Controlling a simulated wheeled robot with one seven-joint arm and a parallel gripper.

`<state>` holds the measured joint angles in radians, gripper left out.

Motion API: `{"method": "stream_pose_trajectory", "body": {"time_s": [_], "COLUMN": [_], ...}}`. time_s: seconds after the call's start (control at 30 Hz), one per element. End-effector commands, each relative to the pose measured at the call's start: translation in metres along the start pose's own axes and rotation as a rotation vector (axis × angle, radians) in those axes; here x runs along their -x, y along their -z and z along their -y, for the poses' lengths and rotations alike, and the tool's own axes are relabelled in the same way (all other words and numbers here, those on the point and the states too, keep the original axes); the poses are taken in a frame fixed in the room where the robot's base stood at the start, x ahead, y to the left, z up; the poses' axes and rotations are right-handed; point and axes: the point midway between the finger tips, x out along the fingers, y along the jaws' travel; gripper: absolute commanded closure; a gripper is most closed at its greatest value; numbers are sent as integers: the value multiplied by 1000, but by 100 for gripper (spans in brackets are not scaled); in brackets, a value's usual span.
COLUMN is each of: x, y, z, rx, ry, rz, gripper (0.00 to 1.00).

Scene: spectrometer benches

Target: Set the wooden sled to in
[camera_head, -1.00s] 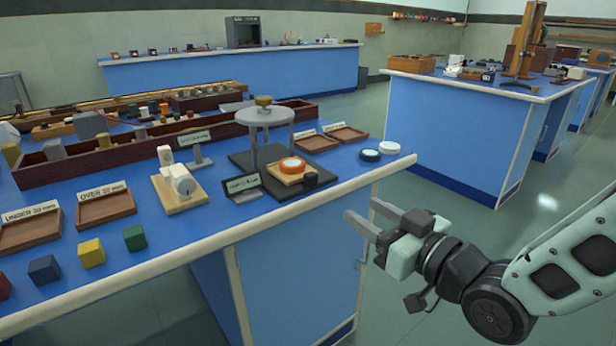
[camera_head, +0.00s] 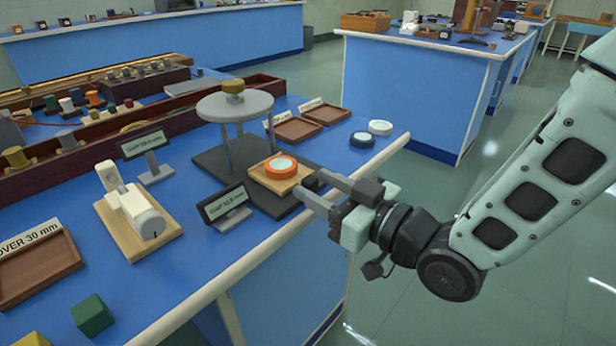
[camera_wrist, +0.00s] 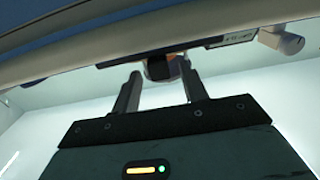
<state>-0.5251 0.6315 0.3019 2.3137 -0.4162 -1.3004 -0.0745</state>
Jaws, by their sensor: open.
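The wooden sled (camera_head: 262,178) sits at the front edge of the dark base (camera_head: 215,160) under a round grey platform on legs. It carries an orange ring with a pale centre (camera_head: 281,167). A dark block, the sled's handle (camera_head: 306,183), is at its near right side, partly behind my fingers. My gripper (camera_head: 322,188) is open and empty, at the bench's front edge, with its fingers pointing at the handle. In the wrist view, the dark handle (camera_wrist: 160,68) shows beyond and between the two open fingers, with the bench edge above.
A small display sign (camera_head: 226,203) stands left of the sled. A white device on a wooden board (camera_head: 138,215) is further left. Blue and white rings (camera_head: 362,139) and wooden trays (camera_head: 298,130) lie to the right. The floor beyond the bench is clear.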

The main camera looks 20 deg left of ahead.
Motion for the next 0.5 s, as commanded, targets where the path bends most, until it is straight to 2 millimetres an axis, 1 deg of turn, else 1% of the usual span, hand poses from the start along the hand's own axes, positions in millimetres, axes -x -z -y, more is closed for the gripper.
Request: {"method": "stream_pose_trajectory", "body": {"time_s": [0.27, 0.3, 0.33, 0.43, 0.5], "x": [0, 0, 0, 0, 0], "y": [0, 0, 0, 0, 0], "z": [0, 0, 0, 0, 0], "rx": [0, 0, 0, 0, 0], "ry": [0, 0, 0, 0, 0], "rz": [0, 0, 0, 0, 0], "gripper": [56, 62, 70, 98, 100]}}
